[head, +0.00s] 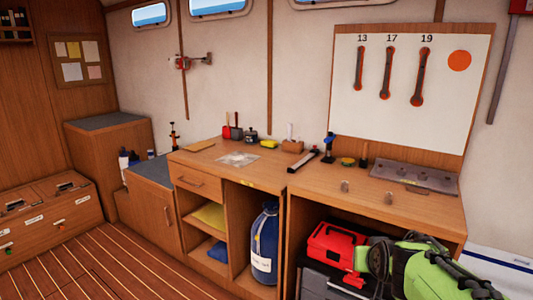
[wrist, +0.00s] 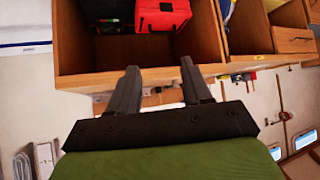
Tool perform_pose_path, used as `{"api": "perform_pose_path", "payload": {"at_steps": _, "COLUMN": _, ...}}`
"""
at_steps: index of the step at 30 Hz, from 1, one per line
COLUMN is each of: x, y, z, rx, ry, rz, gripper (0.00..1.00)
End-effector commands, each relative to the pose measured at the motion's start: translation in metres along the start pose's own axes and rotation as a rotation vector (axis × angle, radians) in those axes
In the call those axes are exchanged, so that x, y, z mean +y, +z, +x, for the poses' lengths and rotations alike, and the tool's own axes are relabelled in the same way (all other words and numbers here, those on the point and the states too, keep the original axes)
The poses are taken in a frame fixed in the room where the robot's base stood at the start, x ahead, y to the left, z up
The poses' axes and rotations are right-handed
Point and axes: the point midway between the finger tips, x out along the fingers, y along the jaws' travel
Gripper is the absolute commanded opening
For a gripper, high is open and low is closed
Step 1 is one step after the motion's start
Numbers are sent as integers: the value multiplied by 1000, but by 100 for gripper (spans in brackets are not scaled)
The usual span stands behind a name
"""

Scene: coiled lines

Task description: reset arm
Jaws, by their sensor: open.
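My arm (head: 430,262), green with black joints, is folded low at the right of the head view, in front of the workbench's open bay. In the wrist view my gripper (wrist: 158,66) has its two dark fingers spread apart with nothing held between them. The wrist view is upside down, and the fingers point toward the workbench front edge (wrist: 85,82). I cannot make out the fingers in the head view. I cannot tell whether the fingers touch the bench edge.
A red toolbox (head: 331,243) sits in the open bay, also seen in the wrist view (wrist: 163,15). A blue bag (head: 264,243) stands in the cabinet. The workbench top (head: 330,195) holds small tools and a metal plate (head: 415,176). Floor (head: 120,262) at left is clear.

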Motion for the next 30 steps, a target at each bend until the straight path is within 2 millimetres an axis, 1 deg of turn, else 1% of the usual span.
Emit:
{"api": "perform_pose_path", "payload": {"at_steps": 1, "x": -10, "y": 13, "z": -38, "rx": -28, "ry": -19, "rz": -18, "gripper": 49}}
{"api": "perform_pose_path", "payload": {"at_steps": 2, "x": -15, "y": 24, "z": -57, "rx": -54, "ry": -29, "rz": -28, "gripper": 49}}
{"api": "perform_pose_path", "payload": {"at_steps": 3, "x": -20, "y": 40, "z": -80, "rx": -87, "ry": -41, "rz": -41, "gripper": 49}}
{"api": "perform_pose_path", "payload": {"at_steps": 5, "x": -25, "y": 63, "z": -110, "rx": -131, "ry": -57, "rz": -60, "gripper": 49}}
{"api": "perform_pose_path", "payload": {"at_steps": 6, "x": -27, "y": 78, "z": -126, "rx": -159, "ry": -66, "rz": -71, "gripper": 49}}
{"api": "perform_pose_path", "payload": {"at_steps": 8, "x": -29, "y": 100, "z": -148, "rx": -195, "ry": -78, "rz": -87, "gripper": 49}}
{"api": "perform_pose_path", "payload": {"at_steps": 9, "x": -30, "y": 114, "z": -161, "rx": -216, "ry": -85, "rz": -97, "gripper": 49}}
{"api": "perform_pose_path", "payload": {"at_steps": 11, "x": -30, "y": 135, "z": -178, "rx": -247, "ry": -96, "rz": -113, "gripper": 49}}
{"api": "perform_pose_path", "payload": {"at_steps": 12, "x": -30, "y": 149, "z": -189, "rx": -267, "ry": -101, "rz": -122, "gripper": 49}}
{"api": "perform_pose_path", "payload": {"at_steps": 14, "x": -29, "y": 169, "z": -202, "rx": -296, "ry": -110, "rz": -136, "gripper": 49}}
{"api": "perform_pose_path", "payload": {"at_steps": 15, "x": -28, "y": 182, "z": -211, "rx": -313, "ry": -116, "rz": -146, "gripper": 49}}
{"api": "perform_pose_path", "payload": {"at_steps": 17, "x": -27, "y": 203, "z": -222, "rx": -340, "ry": -123, "rz": -160, "gripper": 49}}
{"api": "perform_pose_path", "payload": {"at_steps": 18, "x": -27, "y": 191, "z": -231, "rx": -345, "ry": -121, "rz": -158, "gripper": 49}}
{"api": "perform_pose_path", "payload": {"at_steps": 19, "x": -27, "y": 184, "z": -236, "rx": -345, "ry": -121, "rz": -158, "gripper": 49}}
{"api": "perform_pose_path", "payload": {"at_steps": 26, "x": -27, "y": 140, "z": -274, "rx": -344, "ry": -120, "rz": -156, "gripper": 49}}
{"api": "perform_pose_path", "payload": {"at_steps": 29, "x": -27, "y": 116, "z": -295, "rx": -343, "ry": -120, "rz": -156, "gripper": 49}}
{"api": "perform_pose_path", "payload": {"at_steps": 30, "x": -27, "y": 106, "z": -304, "rx": -343, "ry": -120, "rz": -156, "gripper": 49}}
